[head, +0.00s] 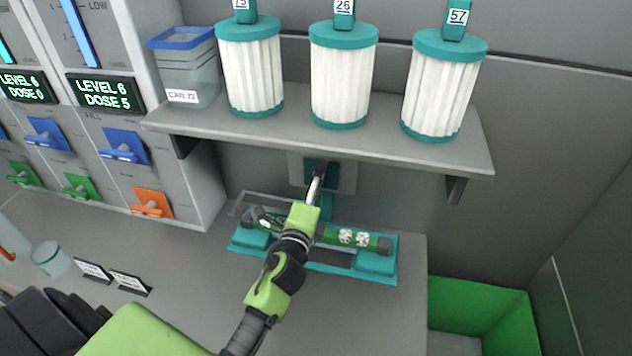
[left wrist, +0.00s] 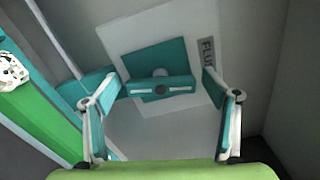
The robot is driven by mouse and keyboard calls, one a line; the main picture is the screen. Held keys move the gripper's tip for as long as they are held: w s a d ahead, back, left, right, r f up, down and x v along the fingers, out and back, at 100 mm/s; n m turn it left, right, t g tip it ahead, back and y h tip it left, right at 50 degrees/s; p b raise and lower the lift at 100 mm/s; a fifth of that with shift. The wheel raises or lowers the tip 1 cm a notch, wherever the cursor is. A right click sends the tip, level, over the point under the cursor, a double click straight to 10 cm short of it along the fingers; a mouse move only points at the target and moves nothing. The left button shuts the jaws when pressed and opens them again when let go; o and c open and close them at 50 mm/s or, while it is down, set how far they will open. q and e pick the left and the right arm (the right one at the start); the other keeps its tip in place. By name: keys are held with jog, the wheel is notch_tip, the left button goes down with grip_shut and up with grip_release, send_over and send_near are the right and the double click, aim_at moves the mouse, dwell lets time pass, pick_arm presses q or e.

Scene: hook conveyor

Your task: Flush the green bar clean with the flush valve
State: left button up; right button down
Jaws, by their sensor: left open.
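The green bar (head: 352,238) lies in a teal cradle (head: 385,268) on the counter, with white speckled patches on its right part. My left arm hides some of it. In the left wrist view the bar (left wrist: 45,95) runs along the left edge with one white patch. The flush valve's teal handle (left wrist: 160,88) is on a pale wall plate marked "FLU…" in the left wrist view. My left gripper (head: 316,180) is open before the valve, below the shelf. In the wrist view its fingers (left wrist: 160,80) are apart, either side of the handle; contact cannot be told.
A shelf (head: 330,142) with several white filters overhangs the valve. A dispenser panel (head: 110,170) with levers stands left, a small cup (head: 50,258) and black labels on the counter. A green bin (head: 480,305) is at right.

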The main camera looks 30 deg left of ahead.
pick_arm(q)
jog(key=v, duration=0.7)
dwell(0.5)
